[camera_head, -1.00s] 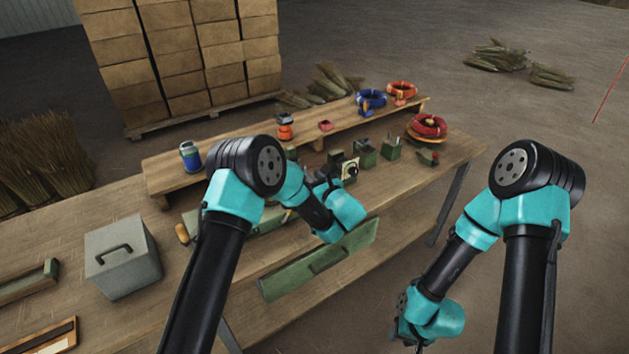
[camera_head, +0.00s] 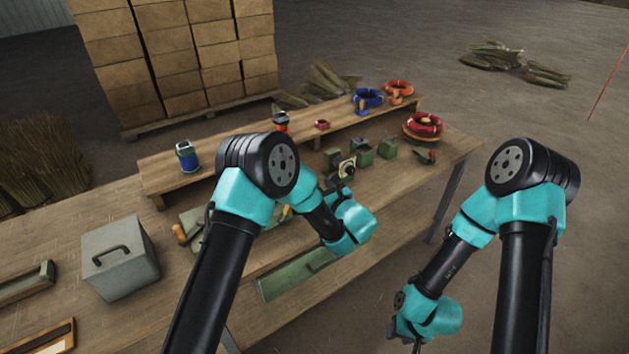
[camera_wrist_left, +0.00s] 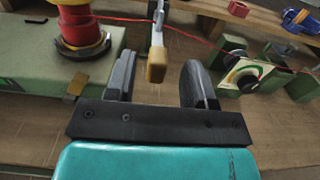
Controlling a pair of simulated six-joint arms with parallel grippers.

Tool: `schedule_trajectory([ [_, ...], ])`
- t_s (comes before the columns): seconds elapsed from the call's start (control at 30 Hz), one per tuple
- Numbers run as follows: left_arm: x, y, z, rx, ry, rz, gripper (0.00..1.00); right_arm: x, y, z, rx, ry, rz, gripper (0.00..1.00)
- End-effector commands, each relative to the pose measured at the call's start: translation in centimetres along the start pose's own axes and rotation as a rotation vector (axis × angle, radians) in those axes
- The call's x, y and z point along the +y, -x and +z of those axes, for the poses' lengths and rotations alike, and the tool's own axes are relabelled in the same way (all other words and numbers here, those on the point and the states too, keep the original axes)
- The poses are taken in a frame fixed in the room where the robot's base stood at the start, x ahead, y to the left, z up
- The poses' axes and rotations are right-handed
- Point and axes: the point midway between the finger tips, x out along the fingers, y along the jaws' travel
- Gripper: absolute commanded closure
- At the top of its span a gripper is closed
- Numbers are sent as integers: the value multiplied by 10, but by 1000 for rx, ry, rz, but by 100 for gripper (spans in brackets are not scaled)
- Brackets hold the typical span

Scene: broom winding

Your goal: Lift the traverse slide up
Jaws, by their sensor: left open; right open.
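In the left wrist view, a metal piece with a tan wooden end (camera_wrist_left: 157,66), seemingly the traverse slide, stands between the two dark fingers of my left gripper (camera_wrist_left: 160,78). The fingers are open, with a visible gap on each side of it. A red wire (camera_wrist_left: 118,18) runs across behind it from a red spool (camera_wrist_left: 76,24) on a green base (camera_wrist_left: 35,60). In the head view my left arm hides most of this machine. My right gripper (camera_head: 402,341) hangs low at the bottom, away from the bench, its fingers barely visible.
A grey box (camera_head: 119,258) with a handle stands on the bench at left. A green box with a dial (camera_wrist_left: 246,75) is right of the left gripper. A raised shelf (camera_head: 235,150) holds coils and a blue can (camera_head: 188,157). A green drawer front (camera_head: 290,277) faces me.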

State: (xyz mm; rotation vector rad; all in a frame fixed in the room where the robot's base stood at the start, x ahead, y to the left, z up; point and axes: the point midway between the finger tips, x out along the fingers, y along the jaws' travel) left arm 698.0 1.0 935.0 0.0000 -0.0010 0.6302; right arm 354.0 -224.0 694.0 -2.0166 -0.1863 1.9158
Motion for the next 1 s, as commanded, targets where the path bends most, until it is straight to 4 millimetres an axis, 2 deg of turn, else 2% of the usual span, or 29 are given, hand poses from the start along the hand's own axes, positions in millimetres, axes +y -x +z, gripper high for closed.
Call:
schedule_trajectory([
  [0.03,-1,11,0,1,-2,-4,51,0,0,0,0,0,0,57],
  [0.3,-1,63,1,-1,-1,-3,51,0,0,0,0,0,0,57],
  [0.53,-1,101,1,-1,0,-2,51,0,0,0,0,0,0,57],
  [0.7,0,114,1,-1,1,0,51,0,0,0,0,0,0,57],
  [1.0,0,116,1,-1,1,1,51,0,0,0,0,0,0,57],
])
